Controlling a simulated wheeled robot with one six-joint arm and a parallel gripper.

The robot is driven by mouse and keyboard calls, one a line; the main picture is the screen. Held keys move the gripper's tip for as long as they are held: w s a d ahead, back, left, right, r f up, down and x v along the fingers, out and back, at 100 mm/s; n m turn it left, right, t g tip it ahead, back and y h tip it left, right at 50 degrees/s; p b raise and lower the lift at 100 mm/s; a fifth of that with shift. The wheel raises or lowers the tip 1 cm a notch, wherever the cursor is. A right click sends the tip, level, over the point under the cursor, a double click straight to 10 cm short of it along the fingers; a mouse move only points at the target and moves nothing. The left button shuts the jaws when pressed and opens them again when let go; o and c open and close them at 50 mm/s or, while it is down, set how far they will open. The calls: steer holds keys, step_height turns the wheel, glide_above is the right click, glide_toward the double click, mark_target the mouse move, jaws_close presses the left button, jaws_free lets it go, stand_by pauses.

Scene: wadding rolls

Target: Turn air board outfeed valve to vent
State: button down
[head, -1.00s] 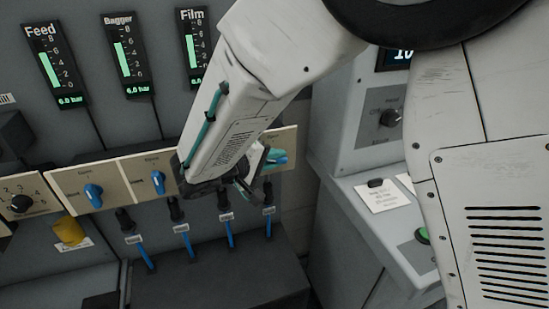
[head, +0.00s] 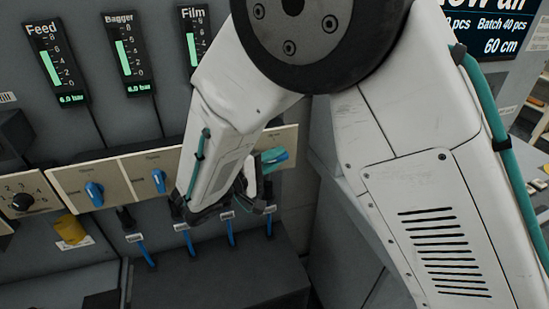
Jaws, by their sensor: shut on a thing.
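The air board (head: 110,172) is a row of beige panels with blue valve knobs. Two knobs show clear of my arm, one on the left panel (head: 94,194) and one on the middle panel (head: 159,180). My arm hides part of the board further right. At the board's right end, my gripper (head: 271,160) is shut on a blue valve knob (head: 280,157), taken to be the outfeed valve. The knob lies near level, while the other two stand near upright. The panel lettering there is hidden or too small to read.
Gauges marked Feed (head: 56,64), Bagger (head: 130,59) and Film (head: 195,40) hang above the board. Blue hoses (head: 187,238) run down below it to a dark box (head: 200,287). A yellow knob (head: 70,229) sits lower left. A grey cabinet stands behind my arm at right.

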steer(key=c, duration=1.4)
jaws_free()
steer(key=shift+o, duration=0.2)
steer(key=shift+r, duration=0.35)
steer(key=shift+o, duration=0.5)
step_height(320, 180, up, 3)
steer(key=shift+f, duration=0.1)
steer(key=s+d, duration=0.1)
steer(key=s, duration=0.4)
steer(key=s+d+r, duration=0.1)
steer(key=s+d, duration=0.1)
steer(key=s, duration=0.3)
steer(key=s+d, duration=0.1)
steer(key=s, duration=0.4)
steer(key=shift+s+d+r, duration=0.2)
steer(key=shift+d+r, duration=0.05)
steer(key=shift+d, duration=0.1)
steer(key=shift+c, duration=0.5)
